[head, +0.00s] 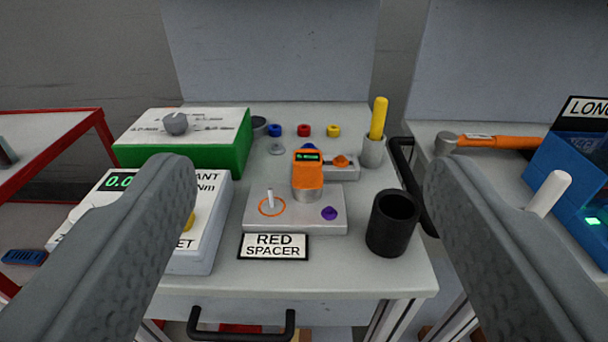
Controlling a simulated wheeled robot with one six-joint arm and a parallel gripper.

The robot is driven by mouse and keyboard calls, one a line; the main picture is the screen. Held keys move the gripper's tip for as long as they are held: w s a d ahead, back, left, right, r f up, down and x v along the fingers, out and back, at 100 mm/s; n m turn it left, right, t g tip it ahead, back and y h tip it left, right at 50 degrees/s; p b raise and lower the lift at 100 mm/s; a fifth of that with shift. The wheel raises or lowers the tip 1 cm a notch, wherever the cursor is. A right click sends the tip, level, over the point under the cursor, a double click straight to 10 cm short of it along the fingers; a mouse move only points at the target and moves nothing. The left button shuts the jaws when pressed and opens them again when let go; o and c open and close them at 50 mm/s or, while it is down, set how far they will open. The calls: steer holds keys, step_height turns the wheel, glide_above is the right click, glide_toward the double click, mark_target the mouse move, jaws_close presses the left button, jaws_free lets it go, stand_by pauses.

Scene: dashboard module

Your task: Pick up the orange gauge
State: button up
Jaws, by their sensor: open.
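The orange gauge (308,172) has a small green-lit display on top and a silver lower part. It stands upright on a grey block (296,214) in the middle of the table, behind a "RED SPACER" label (275,246). My gripper (305,180) is open and empty. Its two fingers reach in from the lower left and lower right. The gauge shows between them, farther off, and neither finger touches it.
A black cup (393,222) stands right of the gauge. A yellow-handled tool (379,118) stands in a grey holder behind. A green box (187,140) and a white meter (211,195) are at left. Coloured caps (304,130) lie behind. An orange-handled hammer (500,141) lies at right.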

stand_by(0.3)
steer(key=g, duration=1.7)
glide_above(308, 157)
step_height(308, 157, down, 2)
step_height(308, 157, down, 18)
steer(key=shift+r, duration=0.25)
steer(key=c, duration=1.2)
